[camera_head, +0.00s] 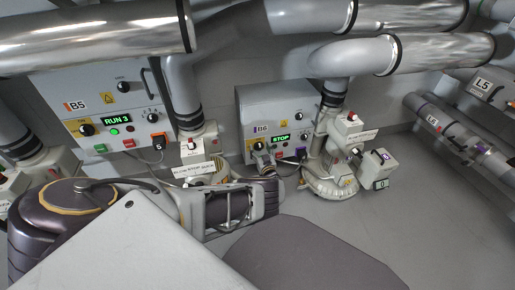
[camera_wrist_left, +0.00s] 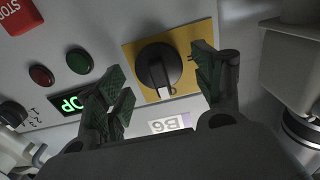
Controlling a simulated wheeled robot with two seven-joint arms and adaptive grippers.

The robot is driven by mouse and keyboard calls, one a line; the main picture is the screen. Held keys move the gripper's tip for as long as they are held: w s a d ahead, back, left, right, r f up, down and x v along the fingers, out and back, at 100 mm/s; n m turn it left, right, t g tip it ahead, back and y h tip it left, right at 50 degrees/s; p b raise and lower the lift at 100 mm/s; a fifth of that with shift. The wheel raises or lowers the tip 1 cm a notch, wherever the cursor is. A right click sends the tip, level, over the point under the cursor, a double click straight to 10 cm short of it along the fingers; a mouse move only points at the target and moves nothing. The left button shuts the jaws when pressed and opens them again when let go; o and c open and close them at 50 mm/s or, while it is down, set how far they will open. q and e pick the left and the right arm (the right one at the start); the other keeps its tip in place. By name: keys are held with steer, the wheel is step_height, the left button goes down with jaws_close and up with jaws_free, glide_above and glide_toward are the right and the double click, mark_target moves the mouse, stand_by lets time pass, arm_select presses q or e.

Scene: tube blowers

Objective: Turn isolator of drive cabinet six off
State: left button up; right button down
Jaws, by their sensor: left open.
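Drive cabinet B6 (camera_head: 275,100) is a grey box on the wall with a green display reading STOP (camera_head: 281,137). Its isolator (camera_wrist_left: 158,70) is a black rotary knob on a yellow plate (camera_wrist_left: 190,38). In the left wrist view, the knob's grip bar and pale mark point toward the bottom of the picture, toward the B6 label (camera_wrist_left: 168,124). My left gripper (camera_wrist_left: 163,88) is open, with green-padded fingers on either side of the knob and gaps showing to it. In the head view, my left gripper (camera_head: 262,160) is at the cabinet's lower left. My right gripper is out of view.
Cabinet B5 (camera_head: 95,100), showing RUN 3, stands to the left. A blower unit (camera_head: 335,160) and pipes stand right of B6. Floor on the right is clear.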

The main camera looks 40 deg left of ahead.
arm_select(q)
steer(key=shift+w+a, duration=0.1)
steer(key=shift+c, duration=0.4)
steer(key=c, duration=0.9)
stand_by(0.5)
steer(key=o, duration=0.9)
steer(key=shift+o, duration=0.4)
